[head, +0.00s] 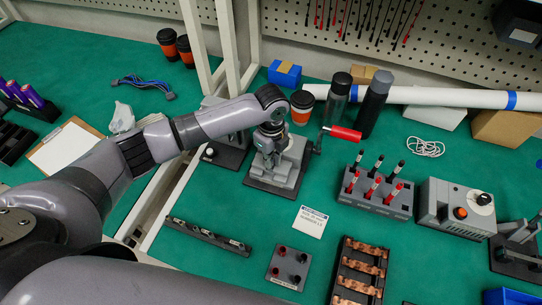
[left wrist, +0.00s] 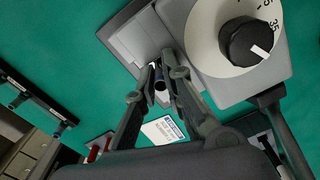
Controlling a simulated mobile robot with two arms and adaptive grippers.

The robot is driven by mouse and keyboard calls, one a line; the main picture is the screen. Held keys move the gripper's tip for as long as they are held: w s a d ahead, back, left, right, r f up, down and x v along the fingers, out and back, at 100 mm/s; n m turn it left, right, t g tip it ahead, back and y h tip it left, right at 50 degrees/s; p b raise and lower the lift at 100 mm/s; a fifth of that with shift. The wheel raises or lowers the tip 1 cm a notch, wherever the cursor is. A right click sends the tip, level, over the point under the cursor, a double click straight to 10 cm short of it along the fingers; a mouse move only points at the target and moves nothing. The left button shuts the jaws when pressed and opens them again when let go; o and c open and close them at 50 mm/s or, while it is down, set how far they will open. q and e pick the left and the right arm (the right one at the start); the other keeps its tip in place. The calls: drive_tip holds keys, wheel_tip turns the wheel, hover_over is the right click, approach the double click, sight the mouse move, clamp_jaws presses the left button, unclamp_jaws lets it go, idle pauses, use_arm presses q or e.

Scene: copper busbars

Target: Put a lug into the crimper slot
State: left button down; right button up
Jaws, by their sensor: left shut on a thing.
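The crimper (head: 275,178) is a grey block on a dark base in the middle of the head view, with a red-handled lever to its right. In the left wrist view the crimper (left wrist: 212,15) fills the top right, with a white dial and black knob. My left gripper (head: 268,138) is over the crimper. In the left wrist view my left gripper (left wrist: 162,72) is shut on a small dark tubular lug (left wrist: 160,84) beside the crimper's grey body. The slot is hidden, so I cannot tell whether the lug is in it. My right gripper is not in view.
A black lug rack (head: 208,237) lies at the front left of the crimper. A white card (head: 310,221) lies in front. A holder (head: 375,196) with red and black tools stands right. Cups and dark bottles (head: 375,103) stand behind. A copper busbar tray (head: 358,274) is at the front.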

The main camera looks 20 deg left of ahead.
use_arm(q)
drive_tip(key=shift+f, duration=0.3)
idle(0.4)
idle(0.6)
drive_tip(key=shift+r+p, duration=0.2)
drive_tip(key=shift+p, duration=0.25)
drive_tip(key=shift+f, duration=0.25)
idle(0.6)
idle(0.5)
drive_tip(key=c, duration=1.6)
unclamp_jaws()
drive_tip(key=shift+s+r, duration=0.1)
drive_tip(key=shift+r, duration=0.1)
